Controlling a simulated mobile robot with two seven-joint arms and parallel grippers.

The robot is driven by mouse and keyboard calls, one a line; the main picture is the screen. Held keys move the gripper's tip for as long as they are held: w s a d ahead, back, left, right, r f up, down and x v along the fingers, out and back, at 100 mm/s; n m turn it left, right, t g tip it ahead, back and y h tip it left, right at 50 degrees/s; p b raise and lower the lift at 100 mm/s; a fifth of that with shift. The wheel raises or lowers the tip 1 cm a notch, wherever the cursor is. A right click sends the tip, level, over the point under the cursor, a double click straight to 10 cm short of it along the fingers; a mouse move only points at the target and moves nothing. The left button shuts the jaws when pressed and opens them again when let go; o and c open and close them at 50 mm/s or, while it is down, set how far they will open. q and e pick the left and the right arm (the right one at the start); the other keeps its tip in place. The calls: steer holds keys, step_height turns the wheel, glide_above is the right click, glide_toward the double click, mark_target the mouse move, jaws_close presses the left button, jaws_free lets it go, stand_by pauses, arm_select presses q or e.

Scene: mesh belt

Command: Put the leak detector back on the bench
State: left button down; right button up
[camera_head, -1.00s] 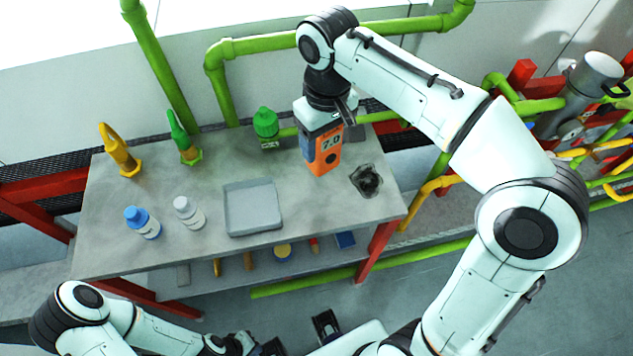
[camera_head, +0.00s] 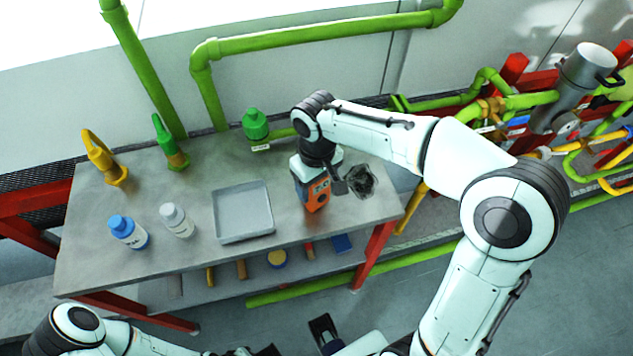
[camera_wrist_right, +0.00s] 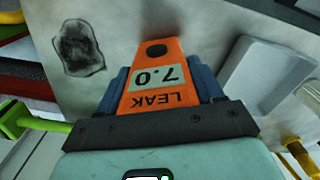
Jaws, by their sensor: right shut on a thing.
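The right wrist view shows the leak detector (camera_wrist_right: 157,73) with "LEAK" and "7.0" upside down and bench surface beyond. I cannot tell whether its base touches the bench. My left gripper (camera_head: 245,351) is at the bottom edge, partly cut off; its jaws cannot be read.
A grey tray (camera_head: 221,221) is left of the detector, and a dark stain (camera_head: 360,182) is right of it. Blue-capped (camera_head: 128,232) and white-capped (camera_head: 177,221) bottles stand farther left. A green bottle-like fitting (camera_head: 256,125) and green pipes are behind.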

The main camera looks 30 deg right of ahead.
steer(key=shift+f, duration=0.15)
steer(key=o, duration=1.4)
steer(key=shift+r, duration=0.35)
step_height(320, 180, up, 12)
steer(key=shift+f+p, duration=0.15)
steer(key=shift+p, duration=0.95)
